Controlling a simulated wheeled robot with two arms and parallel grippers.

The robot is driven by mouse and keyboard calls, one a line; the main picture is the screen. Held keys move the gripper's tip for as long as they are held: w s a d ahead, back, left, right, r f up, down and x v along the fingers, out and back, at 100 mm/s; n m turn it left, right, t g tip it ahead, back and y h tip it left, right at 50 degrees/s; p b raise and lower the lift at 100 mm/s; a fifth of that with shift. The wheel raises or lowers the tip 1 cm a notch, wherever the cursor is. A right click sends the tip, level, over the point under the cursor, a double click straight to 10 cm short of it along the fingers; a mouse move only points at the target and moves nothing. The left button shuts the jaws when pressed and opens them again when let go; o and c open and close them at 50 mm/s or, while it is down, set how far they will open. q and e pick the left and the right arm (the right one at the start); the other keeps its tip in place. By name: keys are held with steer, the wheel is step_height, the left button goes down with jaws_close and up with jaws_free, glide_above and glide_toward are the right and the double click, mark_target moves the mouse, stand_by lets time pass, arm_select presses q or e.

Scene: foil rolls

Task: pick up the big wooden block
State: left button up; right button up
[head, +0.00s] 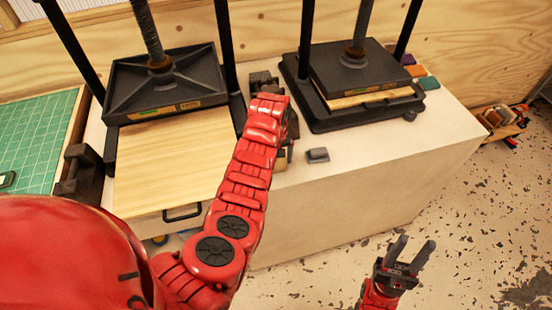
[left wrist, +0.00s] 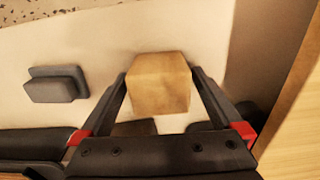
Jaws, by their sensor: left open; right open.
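The wooden block (left wrist: 160,85) is a light brown, faceted piece on the pale tabletop in the left wrist view. A small part of it (head: 281,160) shows in the head view beside my left forearm. My left gripper (left wrist: 160,76) is open, with one finger on each side of the block; I cannot tell whether the fingers touch it. In the head view my arm hides most of this gripper and the block. My right gripper (head: 408,252) is open and empty, away from the table above the floor.
A small dark grey block (head: 317,155) lies right of my left gripper and also shows in the left wrist view (left wrist: 57,86). Black presses stand at the left (head: 165,80) and right (head: 355,75). A wooden board (head: 165,160) lies under the left press. The right front of the tabletop (head: 400,140) is clear.

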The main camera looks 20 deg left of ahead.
arm_select(q)
steer(key=shift+f, duration=0.55)
steer(key=c, duration=1.4)
steer(key=shift+o, duration=0.2)
steer(key=shift+r, duration=0.1)
